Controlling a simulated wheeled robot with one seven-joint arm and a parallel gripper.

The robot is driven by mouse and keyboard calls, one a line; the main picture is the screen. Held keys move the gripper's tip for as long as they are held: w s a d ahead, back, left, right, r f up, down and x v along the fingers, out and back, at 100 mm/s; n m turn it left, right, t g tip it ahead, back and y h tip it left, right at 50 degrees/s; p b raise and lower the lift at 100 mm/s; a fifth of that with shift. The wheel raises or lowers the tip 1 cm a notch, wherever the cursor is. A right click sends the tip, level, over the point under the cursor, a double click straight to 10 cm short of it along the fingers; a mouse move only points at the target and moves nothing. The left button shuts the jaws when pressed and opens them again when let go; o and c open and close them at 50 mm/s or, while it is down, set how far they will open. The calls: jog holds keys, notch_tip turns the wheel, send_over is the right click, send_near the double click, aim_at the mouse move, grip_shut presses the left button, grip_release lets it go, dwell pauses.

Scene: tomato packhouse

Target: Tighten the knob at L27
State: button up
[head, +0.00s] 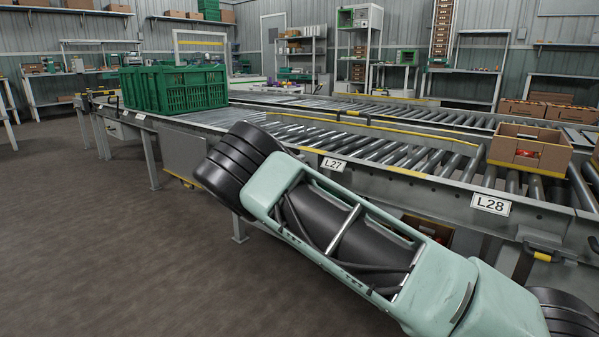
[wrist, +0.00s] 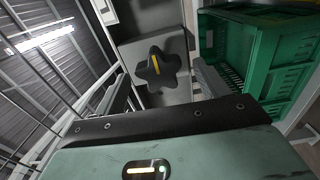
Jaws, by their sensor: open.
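A black lobed knob (wrist: 158,76) with a yellow stripe sits on a grey metal panel in the wrist view. Its stripe runs nearly upright in that picture, slightly tilted. The L27 label (head: 333,164) is on the conveyor's side rail in the head view; I cannot make out the knob there, and no label is legible in the wrist view. My gripper (wrist: 160,118) shows as a pale green body with a dark bar along the bottom of the wrist view. It is open, apart from the knob, with nothing seen held. In the head view my arm hides the gripper.
Green crates (head: 190,88) stand on the conveyor's left end; a green crate (wrist: 268,52) is right of the knob in the wrist view. A cardboard box (head: 530,148) sits on the rollers above the L28 label (head: 491,204). The floor (head: 90,240) at left is clear.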

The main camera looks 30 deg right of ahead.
jog(key=p+v, duration=0.6)
jog(key=v, duration=1)
jog(key=shift+a, duration=0.1)
jog(key=s+a+g+y+p, duration=0.2)
jog(key=s+g+y, duration=0.15)
jog(key=s, duration=0.45)
jog(key=s+a+g+y+p, duration=0.25)
jog(key=s+y, duration=0.25)
jog(key=s, duration=0.3)
jog(key=s+a+r+n+y+p, duration=0.1)
jog(key=s+a+r+y, duration=0.3)
jog(key=s, duration=0.6)
jog(key=s+a+r+n+y+p, duration=0.25)
jog(key=s+r, duration=0.35)
jog(key=s, duration=0.3)
jog(key=s+a+r+y+p, duration=0.1)
jog(key=s+a+r+y, duration=0.25)
jog(key=s, duration=0.65)
notch_tip(320, 180, up, 38)
jog(key=p, duration=3.7)
jog(key=shift+w+a+r+h, duration=0.15)
jog(key=shift+w+a+h, duration=0.1)
jog(key=shift+w+h, duration=0.2)
